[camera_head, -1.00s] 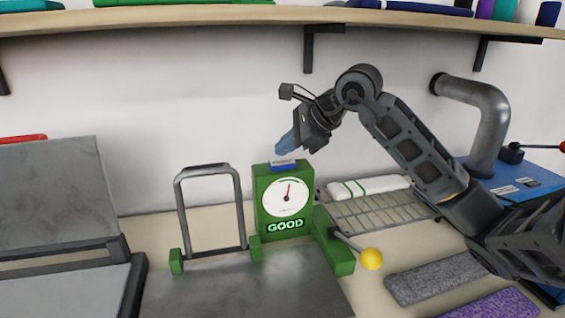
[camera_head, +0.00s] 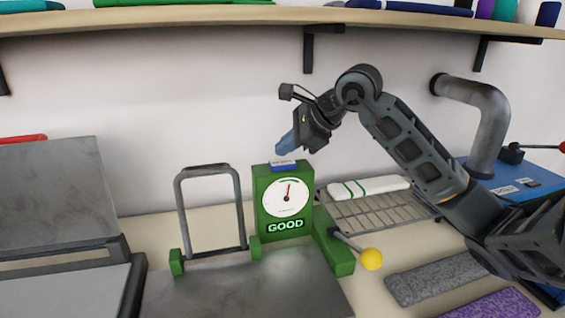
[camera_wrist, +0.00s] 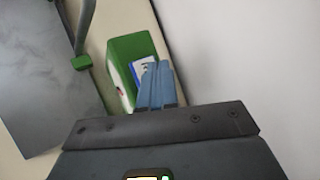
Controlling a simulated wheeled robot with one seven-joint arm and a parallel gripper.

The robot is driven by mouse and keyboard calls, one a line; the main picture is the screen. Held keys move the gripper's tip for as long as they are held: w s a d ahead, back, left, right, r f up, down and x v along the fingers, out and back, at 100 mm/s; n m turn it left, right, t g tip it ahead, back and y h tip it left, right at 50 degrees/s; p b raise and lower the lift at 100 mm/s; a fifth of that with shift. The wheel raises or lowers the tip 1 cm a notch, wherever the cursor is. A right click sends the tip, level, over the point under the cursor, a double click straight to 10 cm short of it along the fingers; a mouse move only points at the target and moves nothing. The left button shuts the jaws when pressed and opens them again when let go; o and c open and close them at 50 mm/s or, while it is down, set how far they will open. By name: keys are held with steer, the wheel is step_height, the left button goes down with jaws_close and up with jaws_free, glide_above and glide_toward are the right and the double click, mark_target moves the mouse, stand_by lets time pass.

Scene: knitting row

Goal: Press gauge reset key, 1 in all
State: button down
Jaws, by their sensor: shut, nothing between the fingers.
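The green gauge (camera_head: 264,215) stands upright on the bench, with a round white dial and a lit GOOD sign below it. Its blue reset key (camera_head: 284,166), with a white label, is on the top. The key (camera_wrist: 139,66) also shows in the wrist view, partly hidden by my blue fingers. My gripper (camera_head: 281,149) is shut and empty, its fingertips just above the key. The wrist view shows the shut fingers (camera_wrist: 158,75) over the gauge top. I cannot tell whether they touch the key.
A grey metal frame (camera_head: 178,205) stands left of the gauge. A lever with a yellow knob (camera_head: 371,259) sticks out at its right. A wire rack (camera_head: 375,211) with a white roll lies behind. A shelf (camera_head: 200,17) runs above my arm.

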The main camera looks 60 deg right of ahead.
mark_target(286, 164)
steer(key=shift+f+b, duration=0.85)
steer(key=shift+b, duration=0.9)
stand_by(0.9)
steer(key=shift+r, duration=0.1)
stand_by(0.3)
steer(key=shift+r, duration=0.75)
steer(key=shift+r+p, duration=0.75)
steer(key=shift+r, duration=1.75)
steer(key=shift+s, duration=0.1)
